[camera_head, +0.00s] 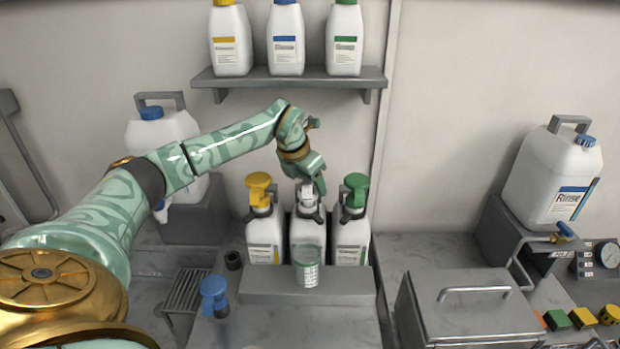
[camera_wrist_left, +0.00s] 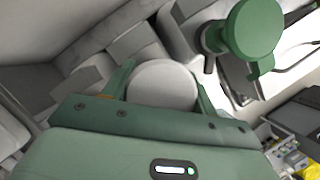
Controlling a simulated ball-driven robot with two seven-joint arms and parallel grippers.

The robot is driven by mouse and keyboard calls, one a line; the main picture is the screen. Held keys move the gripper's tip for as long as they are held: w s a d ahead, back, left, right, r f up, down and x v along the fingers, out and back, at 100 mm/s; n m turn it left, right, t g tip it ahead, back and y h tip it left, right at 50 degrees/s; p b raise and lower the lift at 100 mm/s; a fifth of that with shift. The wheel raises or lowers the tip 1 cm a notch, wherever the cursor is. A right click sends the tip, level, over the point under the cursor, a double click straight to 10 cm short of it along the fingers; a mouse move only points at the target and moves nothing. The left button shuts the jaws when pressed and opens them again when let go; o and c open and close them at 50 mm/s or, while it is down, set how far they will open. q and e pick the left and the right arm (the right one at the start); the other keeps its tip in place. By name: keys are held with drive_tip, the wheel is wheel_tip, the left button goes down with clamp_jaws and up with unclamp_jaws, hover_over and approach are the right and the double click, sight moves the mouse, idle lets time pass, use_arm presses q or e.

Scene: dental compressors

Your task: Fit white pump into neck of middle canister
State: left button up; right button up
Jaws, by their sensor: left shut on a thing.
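The middle canister (camera_head: 308,233) is white and stands between two others on a low grey step. The white pump (camera_head: 307,198) is upright at its neck, under my left gripper (camera_head: 311,184). In the left wrist view the pump's round white top (camera_wrist_left: 163,86) sits between the two green fingers of my left gripper (camera_wrist_left: 162,90), which is shut on it. I cannot tell whether the pump is seated in the neck or just above it, as the neck is mostly hidden. My right gripper is not in view.
A yellow-pump canister (camera_head: 264,235) stands left and a green-pump canister (camera_head: 352,238) right, both close; the green pump head (camera_wrist_left: 250,35) is near my fingers. A clear cup (camera_head: 307,268) stands in front. A blue pump (camera_head: 214,293) is at front left.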

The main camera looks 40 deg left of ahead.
use_arm(q)
drive_tip(key=shift+f, duration=0.2)
drive_tip(key=shift+f, duration=0.65)
drive_tip(key=o, duration=1.1)
drive_tip(key=shift+r, duration=0.1)
drive_tip(key=p+v, duration=0.1)
drive_tip(key=v, duration=1.5)
drive_tip(key=shift+s, duration=0.1)
